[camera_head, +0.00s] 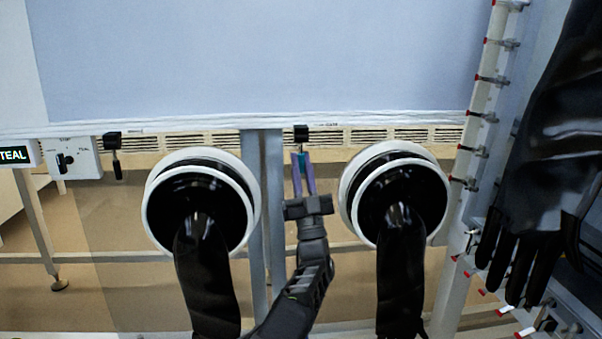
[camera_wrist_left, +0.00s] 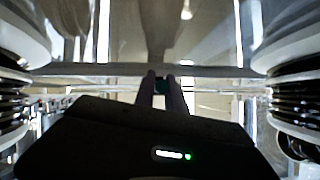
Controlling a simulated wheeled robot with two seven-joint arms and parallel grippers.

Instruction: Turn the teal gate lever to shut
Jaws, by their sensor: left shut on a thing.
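The teal lever (camera_head: 301,158) hangs below a black block (camera_head: 301,133) at the lower edge of the glovebox, between the two glove ports. My left gripper (camera_head: 303,165) reaches up from below and is shut on the teal lever, one finger on each side of it. The lever points downward as far as its visible part shows; most of it is hidden by the fingers. In the left wrist view a small teal patch (camera_wrist_left: 161,87) shows between the fingertips (camera_wrist_left: 163,80). My right gripper is in neither view.
Black gloves hang from the left port (camera_head: 150,205) and right port (camera_head: 441,205), close on both sides of my left arm. Another black-handled lever (camera_head: 116,160) hangs at left, beside a switch box (camera_head: 75,158) and a TEAL sign (camera_head: 14,155). A large black glove (camera_head: 540,170) hangs at right.

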